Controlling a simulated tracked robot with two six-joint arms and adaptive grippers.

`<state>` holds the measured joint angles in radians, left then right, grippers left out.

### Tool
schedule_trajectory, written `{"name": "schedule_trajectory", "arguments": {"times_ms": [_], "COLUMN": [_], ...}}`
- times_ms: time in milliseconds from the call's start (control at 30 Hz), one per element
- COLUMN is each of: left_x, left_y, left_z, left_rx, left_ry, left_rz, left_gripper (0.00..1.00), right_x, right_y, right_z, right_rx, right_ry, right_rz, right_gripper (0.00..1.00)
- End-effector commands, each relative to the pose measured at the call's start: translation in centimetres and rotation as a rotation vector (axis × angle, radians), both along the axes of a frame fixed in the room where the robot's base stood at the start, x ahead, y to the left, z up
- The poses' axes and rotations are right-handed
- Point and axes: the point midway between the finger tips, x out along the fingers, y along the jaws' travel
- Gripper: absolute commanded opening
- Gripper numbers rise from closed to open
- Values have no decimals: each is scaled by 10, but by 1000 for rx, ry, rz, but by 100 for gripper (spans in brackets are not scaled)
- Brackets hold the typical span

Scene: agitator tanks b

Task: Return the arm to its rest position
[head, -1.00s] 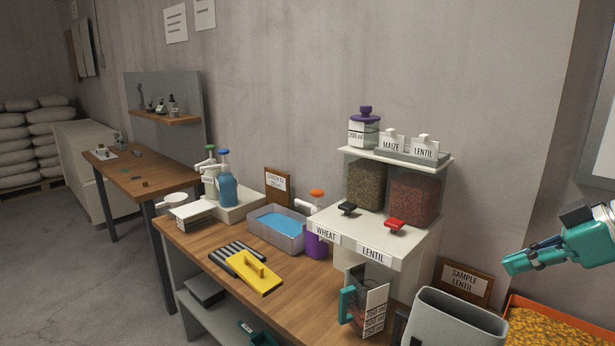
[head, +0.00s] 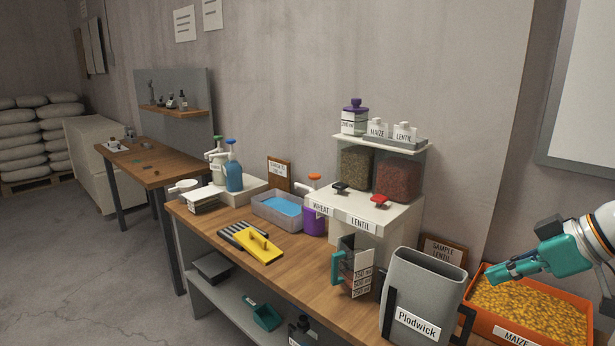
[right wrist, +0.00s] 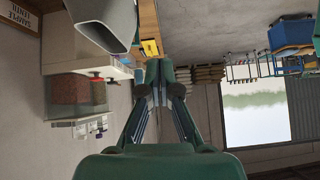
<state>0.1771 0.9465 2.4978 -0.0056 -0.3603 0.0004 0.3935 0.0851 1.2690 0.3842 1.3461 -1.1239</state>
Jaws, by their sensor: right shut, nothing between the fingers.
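My right gripper (head: 497,274) is teal and comes in from the right edge of the head view. It is above the left part of the orange bin of yellow grain, right of the grey Plodwick container. Its fingers are shut with nothing between them. In the right wrist view the shut fingers (right wrist: 154,72) point away into the room, and nothing hangs from them. My left gripper does not show in the head view.
The grey Plodwick container (head: 427,287) stands beside the orange maize bin (head: 520,333). Behind are a measuring jug (head: 347,262), the wheat and lentil dispenser (head: 385,216) and a sample lentil sign (head: 443,253). A yellow float (head: 260,249) lies on the wooden bench (head: 300,286). Space above the bin looks clear.

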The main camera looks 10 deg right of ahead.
Motion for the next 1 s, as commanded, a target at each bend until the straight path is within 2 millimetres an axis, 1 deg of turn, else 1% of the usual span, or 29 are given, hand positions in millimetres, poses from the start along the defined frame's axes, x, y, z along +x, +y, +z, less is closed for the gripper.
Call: {"name": "schedule_trajectory", "arguments": {"times_ms": [33,133,233,367,400,467,500,567,600,667,700,767,800,867,900,967,1000], "left_x": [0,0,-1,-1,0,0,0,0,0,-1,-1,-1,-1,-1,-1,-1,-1], "left_y": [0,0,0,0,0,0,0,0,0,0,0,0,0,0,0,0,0], "left_z": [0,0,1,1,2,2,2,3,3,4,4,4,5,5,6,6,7], "left_rx": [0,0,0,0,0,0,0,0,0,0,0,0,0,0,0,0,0], "left_ry": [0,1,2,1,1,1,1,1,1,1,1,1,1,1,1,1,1], "left_rz": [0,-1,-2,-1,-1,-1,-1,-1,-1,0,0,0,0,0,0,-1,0], "left_gripper": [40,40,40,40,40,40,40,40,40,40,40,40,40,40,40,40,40], "right_x": [4,15,26,41,45,50,53,54,52,47,41,29,18,0,-15,-40,-57], "right_y": [0,2,6,16,20,28,36,49,59,74,85,102,114,132,145,164,176], "right_z": [-11,-34,-62,-108,-127,-159,-183,-223,-249,-288,-313,-349,-372,-404,-424,-451,-467], "right_rx": [8,23,40,62,68,76,81,85,85,83,81,76,72,65,62,56,55], "right_ry": [21,58,105,179,208,256,293,350,387,440,474,521,551,594,621,661,684], "right_rz": [-14,-50,-90,-149,-170,-208,-236,-280,-308,-351,-376,-414,-437,-469,-490,-517,-534], "right_gripper": [0,0,0,0,0,0,0,0,0,0,0,0,0,0,0,0,0]}}
